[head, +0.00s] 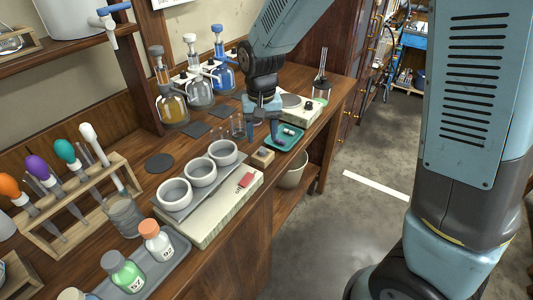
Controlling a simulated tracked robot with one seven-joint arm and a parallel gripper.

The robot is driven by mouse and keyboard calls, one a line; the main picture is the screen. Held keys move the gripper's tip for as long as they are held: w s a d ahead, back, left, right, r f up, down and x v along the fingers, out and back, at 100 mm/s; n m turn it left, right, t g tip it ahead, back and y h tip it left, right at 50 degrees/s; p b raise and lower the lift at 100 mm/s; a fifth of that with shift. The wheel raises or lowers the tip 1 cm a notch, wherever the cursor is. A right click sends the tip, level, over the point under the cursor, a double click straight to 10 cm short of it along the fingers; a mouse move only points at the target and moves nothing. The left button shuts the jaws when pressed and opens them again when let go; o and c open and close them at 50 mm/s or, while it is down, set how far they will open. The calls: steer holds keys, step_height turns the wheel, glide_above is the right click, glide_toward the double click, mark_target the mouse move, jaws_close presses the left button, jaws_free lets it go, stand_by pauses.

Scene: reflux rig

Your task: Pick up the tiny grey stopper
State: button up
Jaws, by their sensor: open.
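My gripper (264,129) points down over the far part of the bench, its fingers apart, at the left edge of a small teal tray (297,146). A small pale grey-white piece (289,130) lies in the tray, just right of the fingers. It is too small to tell whether it is the grey stopper or something else. I see nothing between the fingers. My gripper and wrist hide part of the bench and the tray's left side.
A small wooden block (262,157) stands in front of the tray, near the bench edge. Small glass beakers (238,127) stand close left of my gripper. A white balance (300,110) is behind. Three white bowls (201,172) stand on a hotplate (222,212). A bin (292,175) is below.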

mark_target(263, 150)
steer(key=shift+w+f, duration=0.15)
steer(key=shift+f, duration=1.3)
steer(key=shift+w+f, duration=0.15)
steer(key=shift+f, duration=1.3)
steer(key=shift+c, duration=0.4)
jaws_close()
